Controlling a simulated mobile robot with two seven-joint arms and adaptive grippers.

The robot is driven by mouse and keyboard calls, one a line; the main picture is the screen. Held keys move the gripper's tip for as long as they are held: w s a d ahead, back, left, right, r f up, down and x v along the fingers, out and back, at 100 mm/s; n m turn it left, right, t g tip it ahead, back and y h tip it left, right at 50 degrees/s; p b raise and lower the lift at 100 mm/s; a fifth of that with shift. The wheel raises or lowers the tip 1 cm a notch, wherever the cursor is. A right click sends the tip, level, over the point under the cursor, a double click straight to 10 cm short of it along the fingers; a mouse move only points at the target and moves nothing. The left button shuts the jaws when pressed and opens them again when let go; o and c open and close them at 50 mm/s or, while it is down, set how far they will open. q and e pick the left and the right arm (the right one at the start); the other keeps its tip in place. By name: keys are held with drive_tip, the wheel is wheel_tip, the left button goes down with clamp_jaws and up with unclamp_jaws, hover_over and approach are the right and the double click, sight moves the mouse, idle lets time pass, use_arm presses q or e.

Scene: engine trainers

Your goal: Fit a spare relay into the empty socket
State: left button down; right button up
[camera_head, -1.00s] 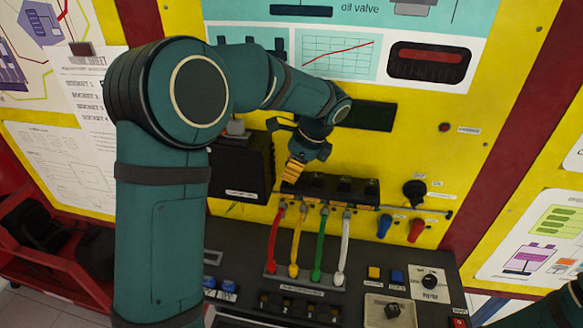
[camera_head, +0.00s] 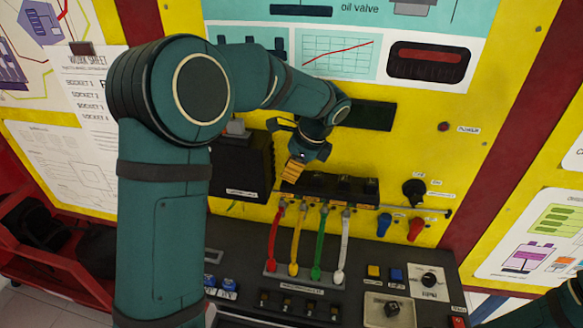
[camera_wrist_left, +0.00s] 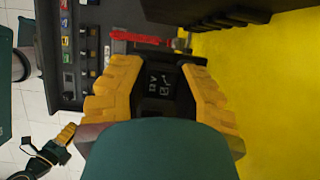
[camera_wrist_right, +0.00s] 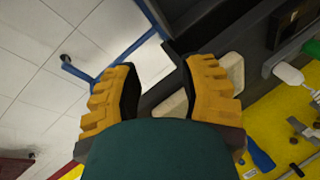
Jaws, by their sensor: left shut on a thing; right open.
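My left gripper (camera_head: 292,172) is at the left end of the black socket block (camera_head: 325,190) on the yellow panel. In the left wrist view its yellow fingers are shut on a small black relay (camera_wrist_left: 160,83) with white print on its face. In the head view the fingers and arm hide the relay and the block's left end. Dark relays (camera_head: 344,184) show farther right on the block. I cannot tell whether the held relay touches the block. My right gripper (camera_wrist_right: 160,90) is open and empty in the right wrist view; its fingers are outside the head view.
Red, yellow, green and white leads (camera_head: 320,243) hang below the block to the dark console. A row of small black parts (camera_head: 298,306) sits on the console. A black box (camera_head: 240,168) stands left of my gripper. A black knob (camera_head: 414,190) is at right.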

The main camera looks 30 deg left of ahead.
use_arm(q)
drive_tip(key=shift+f+b, duration=0.3)
drive_tip(key=shift+f, duration=0.4)
idle(0.3)
drive_tip(key=c, duration=1.1)
unclamp_jaws()
drive_tip(key=shift+p+v, duration=1.2)
drive_tip(key=shift+v, duration=1.5)
drive_tip(key=shift+s+a, duration=0.1)
drive_tip(key=shift+r, duration=0.15)
drive_tip(key=shift+r, duration=1.5)
